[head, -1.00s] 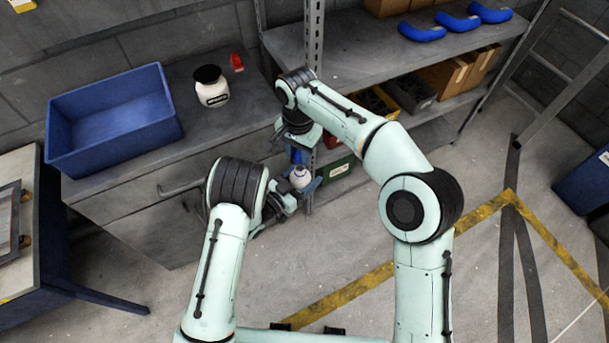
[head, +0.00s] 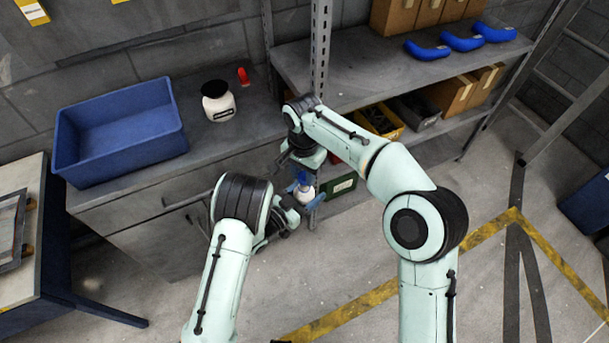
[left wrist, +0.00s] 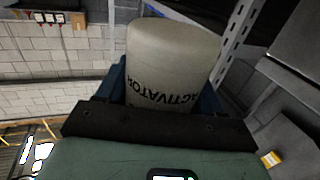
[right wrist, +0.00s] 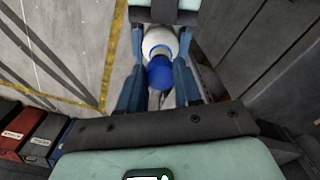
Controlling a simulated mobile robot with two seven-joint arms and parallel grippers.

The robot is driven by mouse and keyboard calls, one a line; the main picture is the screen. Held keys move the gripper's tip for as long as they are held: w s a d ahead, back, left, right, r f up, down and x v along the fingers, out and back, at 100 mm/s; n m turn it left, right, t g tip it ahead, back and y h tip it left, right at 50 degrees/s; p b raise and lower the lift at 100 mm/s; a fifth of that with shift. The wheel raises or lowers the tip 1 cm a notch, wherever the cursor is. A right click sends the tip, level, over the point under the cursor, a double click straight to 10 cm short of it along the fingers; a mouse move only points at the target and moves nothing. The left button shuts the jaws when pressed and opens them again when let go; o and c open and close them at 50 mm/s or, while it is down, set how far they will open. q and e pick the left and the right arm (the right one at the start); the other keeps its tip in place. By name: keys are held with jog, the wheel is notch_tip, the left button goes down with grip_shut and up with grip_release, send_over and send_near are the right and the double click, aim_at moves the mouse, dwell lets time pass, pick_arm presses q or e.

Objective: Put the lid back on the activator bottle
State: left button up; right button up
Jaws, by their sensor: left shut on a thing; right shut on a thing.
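The white activator bottle (head: 305,194) is held in front of the workbench by my left gripper (head: 293,205), which is shut around it. In the left wrist view the bottle (left wrist: 172,55) fills the jaws, its ACTIVATOR label upside down. My right gripper (head: 304,172) is directly above the bottle, pointing down, shut on the blue lid (right wrist: 159,76). In the right wrist view the lid sits between the fingertips, in line with the bottle's top (right wrist: 160,42). I cannot tell whether lid and neck touch.
A blue bin (head: 120,136), a white jar with a black lid (head: 218,104) and a small red item (head: 243,76) stand on the workbench (head: 190,154). Shelving (head: 365,60) with blue curved parts (head: 463,42) and boxes is behind right. A green box (head: 340,186) is close behind the grippers.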

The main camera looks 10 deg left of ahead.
aim_at(303, 194)
jog(key=shift+f, duration=0.9)
jog(key=shift+f, duration=0.55)
